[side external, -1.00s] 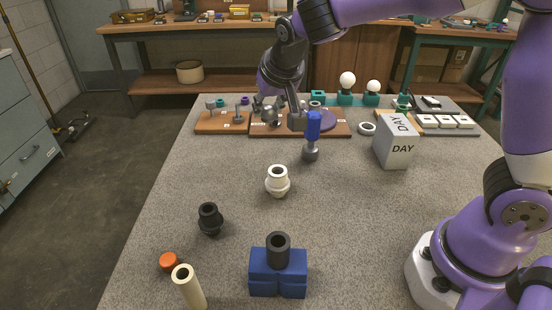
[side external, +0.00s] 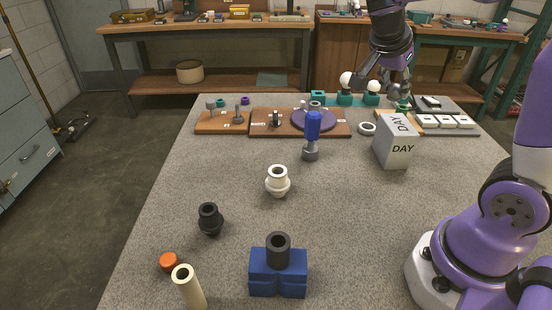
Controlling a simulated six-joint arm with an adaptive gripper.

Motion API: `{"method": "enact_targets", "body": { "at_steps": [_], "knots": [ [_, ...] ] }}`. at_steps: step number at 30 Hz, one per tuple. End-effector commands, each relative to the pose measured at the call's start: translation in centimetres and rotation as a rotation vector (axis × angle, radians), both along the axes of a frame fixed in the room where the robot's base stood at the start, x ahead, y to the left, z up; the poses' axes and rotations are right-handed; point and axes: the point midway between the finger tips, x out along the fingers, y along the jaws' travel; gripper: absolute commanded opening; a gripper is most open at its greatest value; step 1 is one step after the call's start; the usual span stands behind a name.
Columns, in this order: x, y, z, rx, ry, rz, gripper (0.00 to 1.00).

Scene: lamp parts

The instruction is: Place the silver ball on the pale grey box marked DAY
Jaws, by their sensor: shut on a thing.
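The pale grey box marked DAY (side external: 397,150) stands at the right rear of the table, with DAY on its top and front. My gripper (side external: 395,88) is above and behind the box's top in the picture, pointing down. It is shut on a small grey shape that looks like the silver ball, mostly hidden by the dark fingers. The grip's exact contact is too small to make out. The held thing appears apart from the box, with a gap above its top face.
White bulbs on teal holders (side external: 345,98) and a tray of white switches (side external: 465,121) are near.

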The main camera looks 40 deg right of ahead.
Motion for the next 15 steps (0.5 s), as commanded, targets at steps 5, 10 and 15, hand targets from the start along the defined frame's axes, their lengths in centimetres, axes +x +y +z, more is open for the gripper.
{"method": "enact_targets", "body": {
  "at_steps": [5,10,15],
  "knots": [
    [-1.0,-3.8,-2.4,0.001,0.001,-0.006,0.00],
    [-1.2,-5.2,-3.4,0.002,0.000,0.000,0.00],
    [-1.3,-5.2,-5.9,0.003,0.004,0.003,0.00]
  ]
}}
